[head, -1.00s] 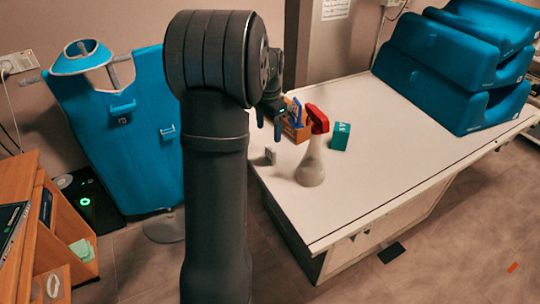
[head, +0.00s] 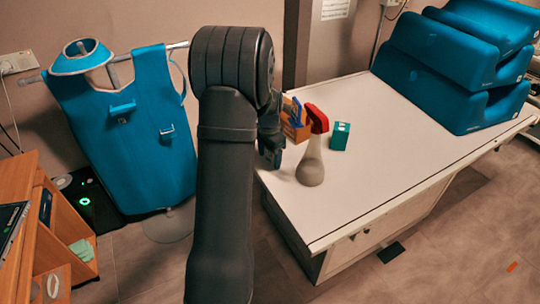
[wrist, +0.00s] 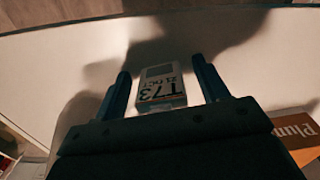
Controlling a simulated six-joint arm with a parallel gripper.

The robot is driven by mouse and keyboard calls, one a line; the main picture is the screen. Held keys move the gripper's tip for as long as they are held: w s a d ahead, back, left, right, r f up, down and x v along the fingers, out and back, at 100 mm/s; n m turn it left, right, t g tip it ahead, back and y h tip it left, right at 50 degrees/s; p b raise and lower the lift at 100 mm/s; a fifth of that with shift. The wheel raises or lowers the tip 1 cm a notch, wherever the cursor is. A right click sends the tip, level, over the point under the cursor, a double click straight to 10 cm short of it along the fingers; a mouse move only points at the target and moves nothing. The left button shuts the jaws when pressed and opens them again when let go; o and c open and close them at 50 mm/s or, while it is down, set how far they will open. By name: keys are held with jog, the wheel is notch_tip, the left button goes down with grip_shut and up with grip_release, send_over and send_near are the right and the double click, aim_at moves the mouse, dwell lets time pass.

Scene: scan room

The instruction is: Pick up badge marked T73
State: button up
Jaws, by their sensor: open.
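The badge marked T73 (wrist: 161,88) is a small pale block with dark print. In the wrist view it sits on the white tabletop between the two fingers of my gripper (wrist: 161,70). The fingers are open, with a gap on both sides of the badge, and do not appear to touch it. In the head view my gripper (head: 273,154) is low over the near left part of the table, partly behind my arm. The badge is hidden there.
A spray bottle (head: 311,165) with a red head stands just right of my gripper. An orange box (head: 296,130) is behind it, and its edge shows in the wrist view (wrist: 296,127). A teal box (head: 340,137) stands farther right.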

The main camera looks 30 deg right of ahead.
jog(key=c, duration=1)
jog(key=shift+c, duration=0.2)
